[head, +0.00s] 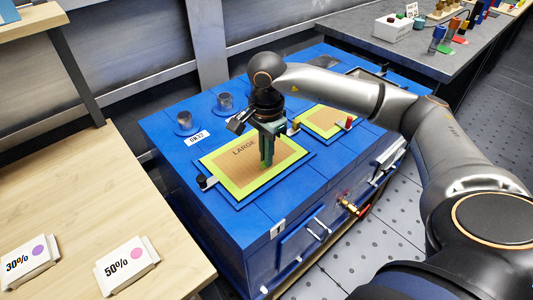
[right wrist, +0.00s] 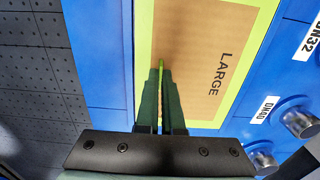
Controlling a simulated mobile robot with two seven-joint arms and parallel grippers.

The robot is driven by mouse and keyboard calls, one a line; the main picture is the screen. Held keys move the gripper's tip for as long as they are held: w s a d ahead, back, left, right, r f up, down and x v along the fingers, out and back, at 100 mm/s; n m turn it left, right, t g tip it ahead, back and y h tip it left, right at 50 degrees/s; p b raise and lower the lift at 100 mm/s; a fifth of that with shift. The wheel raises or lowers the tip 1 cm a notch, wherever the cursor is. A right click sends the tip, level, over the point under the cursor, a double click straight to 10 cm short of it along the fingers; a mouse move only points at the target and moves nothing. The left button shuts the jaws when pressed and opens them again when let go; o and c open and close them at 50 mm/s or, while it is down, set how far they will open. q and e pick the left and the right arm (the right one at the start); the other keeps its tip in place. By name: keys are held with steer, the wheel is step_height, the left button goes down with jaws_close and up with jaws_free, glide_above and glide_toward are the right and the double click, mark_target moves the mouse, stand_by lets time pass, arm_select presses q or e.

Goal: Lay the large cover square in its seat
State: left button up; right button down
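The large cover (head: 232,166) is a flat brown panel marked LARGE with a yellow-green border. It lies face up over its seat on the blue cabinet; I cannot tell if it is fully down. It fills much of the right wrist view (right wrist: 195,60). My right gripper (head: 266,163) points down over the panel, towards its front edge. In the right wrist view its green fingers (right wrist: 161,90) are close together on a thin yellow-green strip, which seems to be the cover's grip. The arm hides the panel's back corner. My left gripper is not in view.
A smaller brown panel (head: 322,121) with a red knob (head: 349,122) lies to the right. A black knob (head: 202,181) stands at the large panel's left corner. Round metal stubs (head: 184,121) stand behind. A wooden bench (head: 100,200) is left, a grey bench (head: 370,28) behind.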

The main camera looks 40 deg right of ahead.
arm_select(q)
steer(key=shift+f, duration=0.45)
arm_select(e)
steer(key=shift+f, duration=0.25)
steer(key=c, duration=1)
jaws_free()
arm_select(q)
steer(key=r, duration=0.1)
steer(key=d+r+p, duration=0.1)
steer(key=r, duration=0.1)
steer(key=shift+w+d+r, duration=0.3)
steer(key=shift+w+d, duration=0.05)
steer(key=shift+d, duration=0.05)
arm_select(e)
step_height(320, 180, up, 13)
steer(key=shift+f, duration=0.15)
